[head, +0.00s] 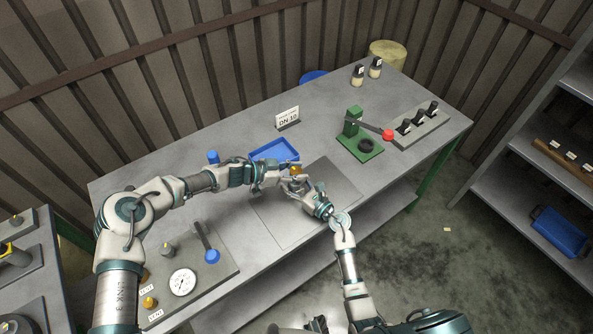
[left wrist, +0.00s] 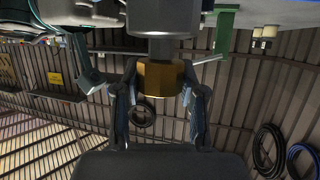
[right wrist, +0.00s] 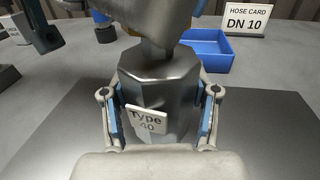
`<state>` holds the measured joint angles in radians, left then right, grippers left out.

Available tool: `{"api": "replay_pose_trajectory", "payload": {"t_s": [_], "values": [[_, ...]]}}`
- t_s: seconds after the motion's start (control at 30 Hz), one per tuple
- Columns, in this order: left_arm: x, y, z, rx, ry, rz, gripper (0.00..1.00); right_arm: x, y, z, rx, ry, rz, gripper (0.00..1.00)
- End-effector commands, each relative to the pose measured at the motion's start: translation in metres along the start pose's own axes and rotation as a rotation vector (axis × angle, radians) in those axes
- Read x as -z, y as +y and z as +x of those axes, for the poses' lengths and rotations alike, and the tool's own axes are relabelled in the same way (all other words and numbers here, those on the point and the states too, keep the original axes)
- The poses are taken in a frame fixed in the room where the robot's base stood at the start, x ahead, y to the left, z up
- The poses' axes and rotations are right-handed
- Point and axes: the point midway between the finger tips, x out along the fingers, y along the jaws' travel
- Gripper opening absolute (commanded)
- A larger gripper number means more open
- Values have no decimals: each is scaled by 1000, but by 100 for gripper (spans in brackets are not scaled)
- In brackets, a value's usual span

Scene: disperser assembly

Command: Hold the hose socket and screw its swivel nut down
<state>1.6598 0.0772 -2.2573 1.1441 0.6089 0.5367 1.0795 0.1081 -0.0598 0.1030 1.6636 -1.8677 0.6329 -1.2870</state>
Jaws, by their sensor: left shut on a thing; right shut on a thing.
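The brass swivel nut (left wrist: 160,82) sits between the fingers of my left gripper (left wrist: 160,105), which is shut on it. In the head view the brass (head: 296,169) shows above the bare mat. A grey faceted body (right wrist: 155,85) with a "Type 40" label, which I take for the hose socket, stands upright between the fingers of my right gripper (right wrist: 158,120), shut on it. Its grey body (left wrist: 165,18) adjoins the nut in the left wrist view. My left gripper hides most of the nut in the right wrist view. The thread between nut and socket is hidden.
A blue tray (head: 273,150) and a "DN 10" card (head: 288,117) lie behind the grippers. A green stand with a red-knobbed lever (head: 360,146) is to the right. A gauge (head: 182,282) sits on a plate at front left. The grey mat (head: 275,222) is clear.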

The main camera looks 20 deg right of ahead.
Motion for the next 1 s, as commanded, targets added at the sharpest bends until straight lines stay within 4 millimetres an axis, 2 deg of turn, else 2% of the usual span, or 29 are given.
{"api": "replay_pose_trajectory", "payload": {"t_s": [0.43, 1.0], "values": [[5, -4, 1, -241, 3, 108, 5, 0, 4, 0, -9, 0, -4, 1], [2, -6, -3, -292, -5, 126, 5, 0, 5, 0, -11, 2, -5, 1]]}}
